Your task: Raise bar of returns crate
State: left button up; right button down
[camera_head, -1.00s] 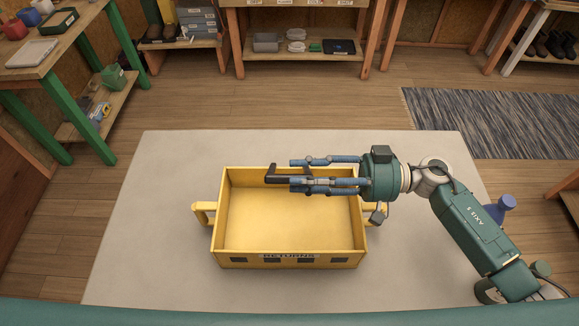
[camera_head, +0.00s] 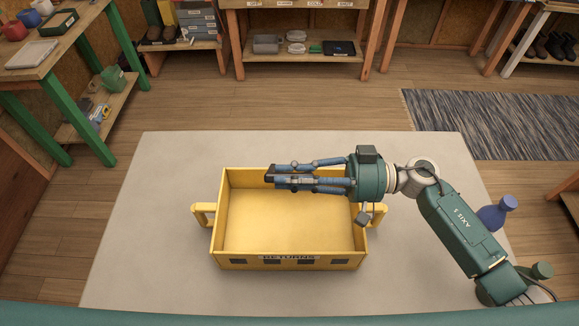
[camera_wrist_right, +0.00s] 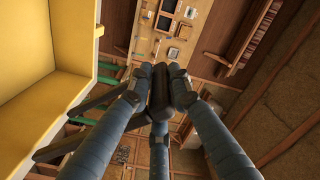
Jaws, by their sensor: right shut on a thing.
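The yellow returns crate (camera_head: 285,230) stands on the pale table, open and empty, with its RETURNS label facing the near side. It has a yellow side handle at each end. My right gripper (camera_head: 275,175) reaches in from the right over the far part of the crate. Its fingers are shut on the dark bar (camera_head: 269,173), mostly hidden behind them. In the right wrist view the bar (camera_wrist_right: 160,92) lies between the blue fingers, with dark arms running toward the lower left. The yellow crate (camera_wrist_right: 40,75) fills the left of that view. My left gripper is not in view.
The pale table (camera_head: 150,220) is bare left of the crate. A blue bottle-like object (camera_head: 496,212) stands at the right, partly behind my right arm. Shelves and a green-legged bench (camera_head: 100,110) stand beyond the table.

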jog(key=shift+r, duration=0.15)
jog(key=shift+w+r+p, duration=0.2)
jog(key=shift+r+p, duration=0.1)
jog(key=shift+p, duration=0.3)
jog(key=shift+w+r+m+p, duration=0.25)
jog(key=shift+w+m+p, duration=0.35)
jog(key=shift+p, duration=0.15)
jog(key=shift+r, duration=0.1)
jog(key=shift+w+r+m+p, duration=0.55)
jog(key=shift+w+p, duration=0.2)
jog(key=shift+p, duration=0.3)
jog(key=shift+w, duration=0.1)
